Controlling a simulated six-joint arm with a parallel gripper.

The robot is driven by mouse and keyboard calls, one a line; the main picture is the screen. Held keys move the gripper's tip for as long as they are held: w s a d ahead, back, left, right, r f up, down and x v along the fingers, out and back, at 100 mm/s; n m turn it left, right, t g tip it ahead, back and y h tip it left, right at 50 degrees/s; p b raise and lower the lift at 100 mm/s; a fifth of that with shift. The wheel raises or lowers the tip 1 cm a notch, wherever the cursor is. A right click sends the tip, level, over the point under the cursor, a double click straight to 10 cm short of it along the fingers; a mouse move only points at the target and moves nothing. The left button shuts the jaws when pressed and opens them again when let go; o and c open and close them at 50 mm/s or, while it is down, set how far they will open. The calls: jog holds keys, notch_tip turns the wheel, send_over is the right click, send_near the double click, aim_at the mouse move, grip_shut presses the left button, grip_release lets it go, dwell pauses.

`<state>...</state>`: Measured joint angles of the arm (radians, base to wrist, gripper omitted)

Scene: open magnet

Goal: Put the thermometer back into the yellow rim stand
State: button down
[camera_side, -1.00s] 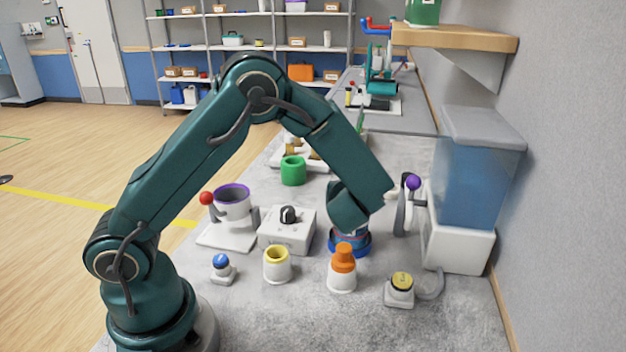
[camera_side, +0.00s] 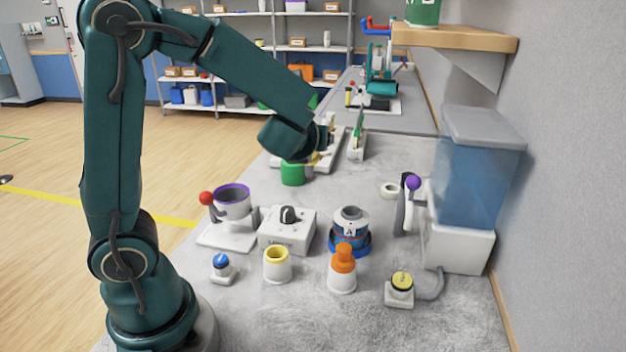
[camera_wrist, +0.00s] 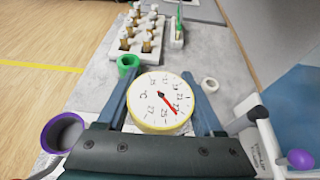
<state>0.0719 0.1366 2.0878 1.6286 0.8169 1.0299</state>
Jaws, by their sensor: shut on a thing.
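My gripper (camera_wrist: 160,88) is shut on the thermometer (camera_wrist: 158,104), a round white dial with a yellow rim and a red needle. Its face is turned to the wrist camera, with a blue finger on each side. In the side view my gripper (camera_side: 325,132) is raised over the far part of the bench, beyond the stands, and the thermometer is mostly hidden there. The yellow rim stand (camera_side: 277,268), a small white cup with a yellow rim, stands at the front of the bench. It looks empty.
Close to the yellow rim stand are a grey knob box (camera_side: 288,232), an orange-topped white holder (camera_side: 342,272), a blue button (camera_side: 221,267) and a blue-based device (camera_side: 349,232). A purple-rimmed pot (camera_side: 233,205) is left, a water tank (camera_side: 480,180) right. A green cup (camera_side: 292,174) stands farther back.

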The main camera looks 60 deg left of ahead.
jog(key=s+a+f+n+g+y, duration=0.15)
jog(key=s+n+g+y, duration=0.5)
jog(key=s, duration=1.45)
jog(key=shift+w+d+f+n+g+h, duration=0.3)
jog(key=shift+w+d+f+g+h, duration=0.15)
jog(key=shift+w+d+f, duration=1.1)
jog(key=shift+w+d+f+n+g+h, duration=0.45)
jog(key=shift+w+d+f, duration=0.35)
jog(key=shift+w+f, duration=0.85)
jog(key=shift+w+d+f+n+g+h, duration=0.2)
jog(key=shift+w+d+f+g+h, duration=0.25)
jog(key=shift+w+d+f, duration=1.2)
jog(key=shift+s+a+f, duration=0.5)
jog(key=shift+s+a, duration=0.05)
jog(key=shift+s, duration=0.05)
jog(key=shift+c, duration=0.2)
grip_release()
jog(key=shift+f, duration=0.1)
